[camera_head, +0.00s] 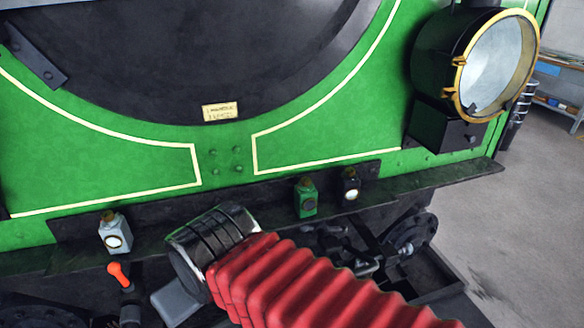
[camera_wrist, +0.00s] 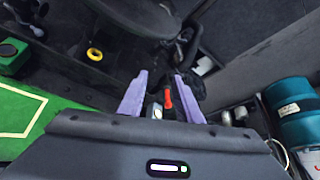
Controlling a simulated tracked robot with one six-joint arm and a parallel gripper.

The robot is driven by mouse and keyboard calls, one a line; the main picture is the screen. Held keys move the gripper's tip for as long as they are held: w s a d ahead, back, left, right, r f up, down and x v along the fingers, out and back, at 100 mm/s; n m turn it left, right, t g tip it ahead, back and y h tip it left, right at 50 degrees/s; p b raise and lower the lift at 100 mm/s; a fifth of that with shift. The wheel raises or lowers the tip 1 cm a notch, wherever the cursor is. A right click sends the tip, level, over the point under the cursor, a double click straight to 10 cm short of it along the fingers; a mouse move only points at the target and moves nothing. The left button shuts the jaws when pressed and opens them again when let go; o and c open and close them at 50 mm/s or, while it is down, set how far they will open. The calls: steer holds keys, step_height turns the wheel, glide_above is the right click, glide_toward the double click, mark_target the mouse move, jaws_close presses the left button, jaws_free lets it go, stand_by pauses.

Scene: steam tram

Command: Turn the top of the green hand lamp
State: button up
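The green hand lamp (camera_head: 306,204) stands upright on the dark ledge of the tram's front, right of centre in the head view. It has a brownish top (camera_head: 306,182) and a dark round lens. My gripper (camera_wrist: 160,76) shows in the wrist view as two purple fingers spread apart with nothing held. In the head view my arm's red bellows and black end lie below and left of the green lamp, and the fingers cannot be seen.
A white lamp (camera_head: 114,235) stands left on the ledge, and a black lamp (camera_head: 350,187) just right of the green one. An orange-red-handled lever (camera_head: 119,274) sits lower left. A large brass-rimmed headlamp (camera_head: 495,68) projects at upper right. Open floor (camera_head: 530,200) lies at right.

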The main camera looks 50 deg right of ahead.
steer(key=shift+w+a, duration=0.1)
steer(key=shift+w, duration=0.4)
steer(key=shift+o, duration=0.5)
steer(key=shift+o, duration=0.7)
steer(key=shift+w+f, duration=0.1)
steer(key=shift+w, duration=0.05)
steer(key=shift+o, duration=0.3)
steer(key=w+d+f+m+t+h, duration=0.1)
steer(key=w+d+m+t+h, duration=0.1)
steer(key=w+d, duration=0.6)
steer(key=shift+d+h, duration=0.3)
steer(key=shift+d, duration=0.6)
steer(key=w+d+f+m+t+h, duration=0.1)
steer(key=w+d+f+t+h, duration=0.1)
steer(key=d, duration=1.1)
steer(key=w+d+f+m+t+h, duration=0.1)
steer(key=w+d+f+t+h, duration=0.15)
steer(key=d, duration=1.05)
steer(key=s+d+f+m+t+h, duration=0.1)
steer(key=s+d+t, duration=0.2)
steer(key=s+d, duration=0.3)
steer(key=shift+s+d+f+m+t+h, duration=0.25)
steer(key=shift+s+f+m+t+h, duration=0.15)
steer(key=shift+s, duration=0.7)
